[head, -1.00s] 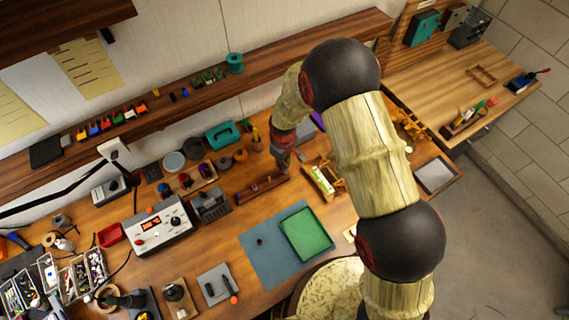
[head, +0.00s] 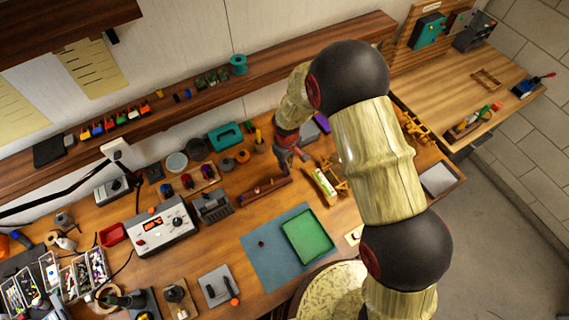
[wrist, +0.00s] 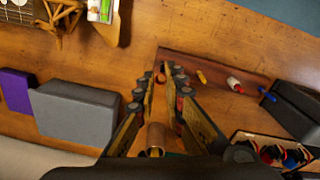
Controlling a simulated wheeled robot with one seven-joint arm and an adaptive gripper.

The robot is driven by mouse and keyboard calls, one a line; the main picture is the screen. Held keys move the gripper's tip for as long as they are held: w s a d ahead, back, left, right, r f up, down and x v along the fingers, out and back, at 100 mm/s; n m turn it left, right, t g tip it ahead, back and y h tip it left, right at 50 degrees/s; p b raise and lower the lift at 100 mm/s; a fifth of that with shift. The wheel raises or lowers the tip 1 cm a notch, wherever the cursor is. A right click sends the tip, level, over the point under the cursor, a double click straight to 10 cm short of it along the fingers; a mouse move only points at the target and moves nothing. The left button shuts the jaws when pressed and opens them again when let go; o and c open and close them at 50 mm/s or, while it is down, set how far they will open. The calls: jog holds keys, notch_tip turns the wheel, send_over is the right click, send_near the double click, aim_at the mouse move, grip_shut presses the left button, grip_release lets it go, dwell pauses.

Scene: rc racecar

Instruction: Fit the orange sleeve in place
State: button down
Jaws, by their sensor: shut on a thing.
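The wrist view shows my gripper (wrist: 165,78) from behind, its two fingers pointing down toward the table. A small orange piece, which I take for the orange sleeve (wrist: 161,77), shows between the fingertips; its exact contact with them is hard to see. In the head view my gripper (head: 291,158) is above the right end of this bar (head: 262,191); the sleeve cannot be made out there.
A grey block (wrist: 78,112) and a purple block (wrist: 15,90) lie left of my gripper in the wrist view. A green tray (head: 307,236) lies on a blue-grey mat (head: 262,262) in front. A brown cup (wrist: 155,138) is behind.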

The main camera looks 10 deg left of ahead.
jog(key=shift+s+d+f, duration=0.15)
jog(key=shift+d+f, duration=0.1)
jog(key=shift+d, duration=0.1)
jog(key=shift+a+r+p, duration=0.3)
jog(key=shift+r+p, duration=0.15)
jog(key=shift+r, duration=0.2)
jog(key=shift+r+p, duration=0.85)
jog(key=shift+r, duration=0.8)
jog(key=shift+s, duration=0.1)
